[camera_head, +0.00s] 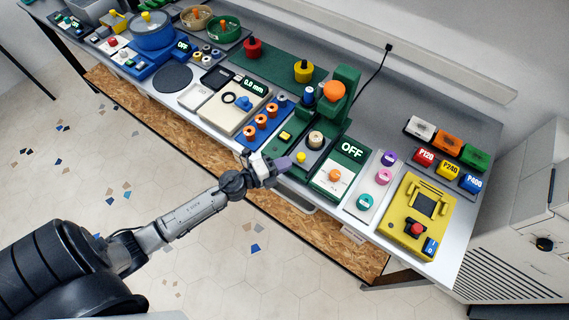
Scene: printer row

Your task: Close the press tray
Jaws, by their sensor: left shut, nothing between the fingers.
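The green press (345,80) with an orange knob on top stands right of the table's middle, its panel reading OFF. At its base is a grey tray-like plate (311,153) that carries a beige round piece (316,140) and a yellow knob (300,157). How far the tray sticks out is hard to tell at this size. My left gripper (284,163) reaches in from the lower left to the table's front edge. Its fingers are shut and empty, close to the left front of the plate; whether they touch is unclear. My right gripper is out of view.
To the right are a strip with coloured knobs (383,176) and a yellow device (418,217). Open floor (200,260) lies in front of the table.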

